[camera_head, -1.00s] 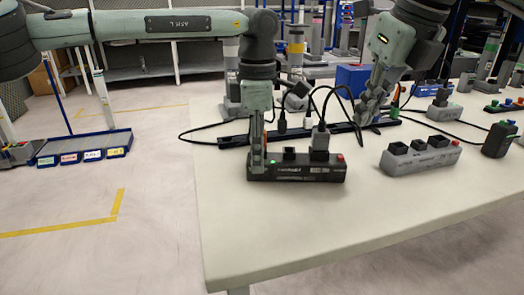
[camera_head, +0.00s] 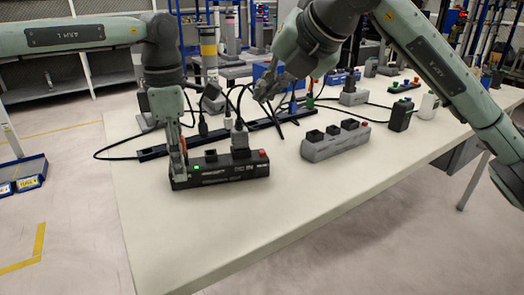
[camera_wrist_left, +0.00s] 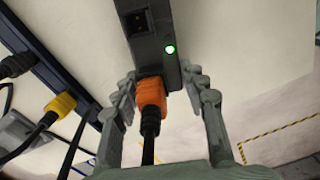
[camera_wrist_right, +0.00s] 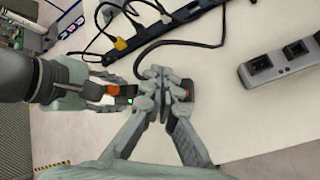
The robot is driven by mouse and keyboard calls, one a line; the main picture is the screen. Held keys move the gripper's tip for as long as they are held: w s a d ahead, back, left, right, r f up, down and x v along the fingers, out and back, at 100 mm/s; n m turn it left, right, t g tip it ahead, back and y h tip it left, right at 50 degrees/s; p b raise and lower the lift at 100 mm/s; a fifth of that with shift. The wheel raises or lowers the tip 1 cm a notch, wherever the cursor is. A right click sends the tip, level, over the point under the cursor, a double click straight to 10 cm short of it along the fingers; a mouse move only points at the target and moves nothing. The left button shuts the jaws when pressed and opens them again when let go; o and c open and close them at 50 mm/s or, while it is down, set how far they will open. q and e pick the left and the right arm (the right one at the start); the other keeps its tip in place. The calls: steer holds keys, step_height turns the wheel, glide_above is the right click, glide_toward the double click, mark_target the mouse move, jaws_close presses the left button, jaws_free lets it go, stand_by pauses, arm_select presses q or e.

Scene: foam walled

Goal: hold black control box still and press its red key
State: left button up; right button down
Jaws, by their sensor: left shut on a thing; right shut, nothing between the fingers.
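The black control box (camera_head: 225,177) lies near the table's left side. Its green light (camera_head: 197,167) is lit at the left end and its red key (camera_head: 262,153) sits at the right end. My left gripper (camera_head: 178,160) is shut on the box's left end; the left wrist view shows its fingers either side of the box's end and an orange plug (camera_wrist_left: 152,95). My right gripper (camera_head: 266,95) is shut and empty, raised above the table near the box's red-key end. In the right wrist view its fingertips (camera_wrist_right: 165,80) hide most of the box; a red patch (camera_wrist_right: 187,84) shows beside them.
A grey box (camera_head: 335,143) with its own red button stands to the right. A dark power strip (camera_head: 205,138) and several loose black cables lie behind the black box. The table's front area (camera_head: 240,230) is clear.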

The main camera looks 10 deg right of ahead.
steer(key=shift+f, duration=0.1)
steer(key=shift+f, duration=4.35)
steer(key=shift+f, duration=0.1)
steer(key=shift+f, duration=0.3)
steer(key=shift+f, duration=0.55)
steer(key=shift+r, duration=0.95)
steer(key=shift+r, duration=2.5)
